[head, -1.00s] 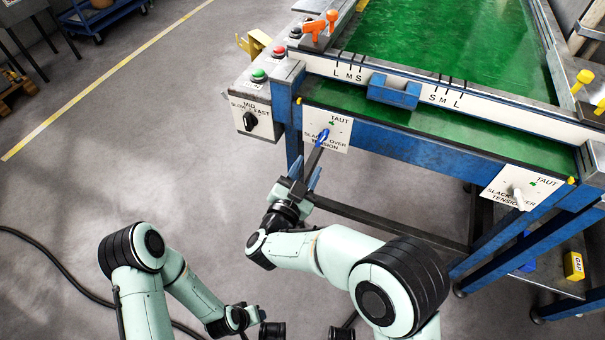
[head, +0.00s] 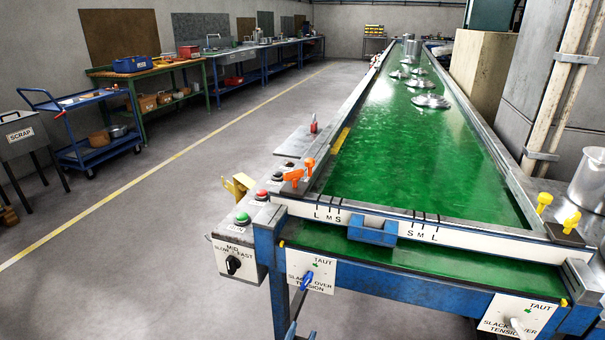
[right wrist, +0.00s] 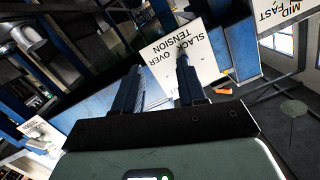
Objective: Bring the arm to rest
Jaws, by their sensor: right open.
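My right gripper (head: 302,331) is at the bottom edge of the head view; only its finger ends show. I cannot tell the exact gap to the knob. The rest of the right arm is out of the head view. My left gripper is not in view.
The green-belted conveyor (head: 365,226) has a blue frame and several metal lids far along it. A speed box (head: 222,259) is at its near left corner, and a right tension plate (head: 497,316) at the right. Clear grey floor (head: 150,290) lies left.

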